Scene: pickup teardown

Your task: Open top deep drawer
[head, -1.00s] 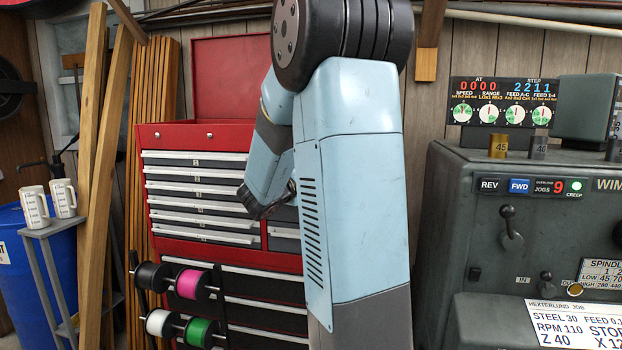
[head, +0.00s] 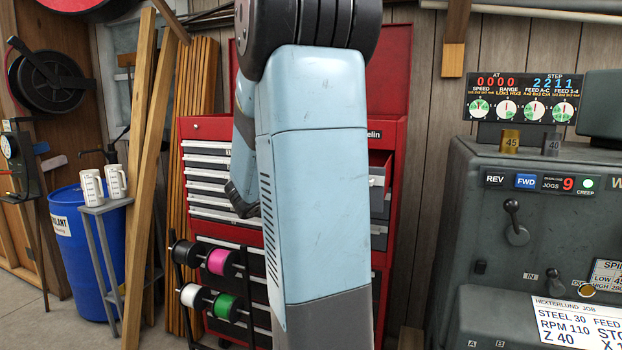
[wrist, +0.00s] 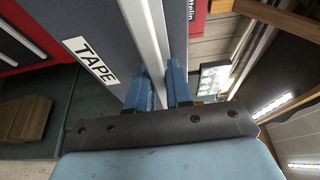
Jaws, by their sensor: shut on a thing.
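In the wrist view my gripper (wrist: 164,88) has its two blue fingers closed around the silver handle strip (wrist: 146,35) of a grey drawer front (wrist: 105,25) labelled TAPE. In the head view the red tool chest (head: 205,128) stands behind my arm. At its right side a grey drawer front (head: 379,196) juts forward, with part of a red drawer wall visible above it, so a drawer there stands pulled out.
A rack of coloured spools (head: 217,262) stands before the chest's lower left. A grey machine (head: 480,215) is close on the right. Leaning planks (head: 148,150), a small stand with white jugs (head: 92,187) and a blue barrel (head: 70,225) are on the left.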

